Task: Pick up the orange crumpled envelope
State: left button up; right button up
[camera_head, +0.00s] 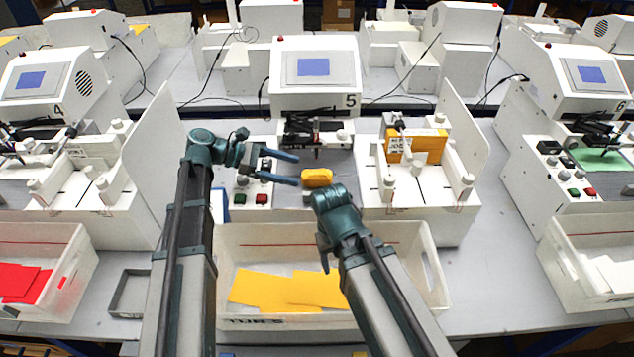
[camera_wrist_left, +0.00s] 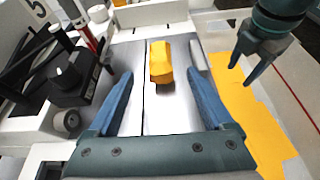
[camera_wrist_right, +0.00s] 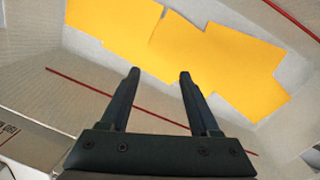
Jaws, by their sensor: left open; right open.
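The orange crumpled envelope (camera_head: 317,178) is a small yellow-orange lump on the grey plate in front of machine 5. In the left wrist view the envelope (camera_wrist_left: 161,62) lies ahead of my left gripper (camera_wrist_left: 160,85), roughly centred between its two blue fingers and beyond or level with their tips. My left gripper (camera_head: 284,168) is open and empty, just left of the envelope in the head view. My right gripper (camera_wrist_right: 156,74) is open and empty above the white bin with flat orange envelopes. In the head view my right arm's wrist is close to the envelope's lower right.
A white bin (camera_head: 436,270) with flat orange envelopes (camera_head: 285,289) stands in front. Machine 5 (camera_head: 313,70) stands behind the plate. A control box with green and red buttons (camera_head: 261,199) is at left, and a feeder with a stack of orange envelopes (camera_head: 425,146) at right.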

aim_at(304, 174)
pick_arm(q)
jog(key=shift+d+f, duration=0.25)
jog(key=shift+d, duration=0.35)
pick_arm(e)
jog(key=shift+f, duration=0.25)
pick_arm(q)
jog(key=shift+b+x, duration=1.2)
jog(key=shift+x, duration=1.45)
pick_arm(e)
jog(key=shift+f, duration=1.1)
pick_arm(q)
jog(key=shift+a, duration=0.1)
grip_shut()
pick_arm(e)
jog(key=shift+r, duration=0.1)
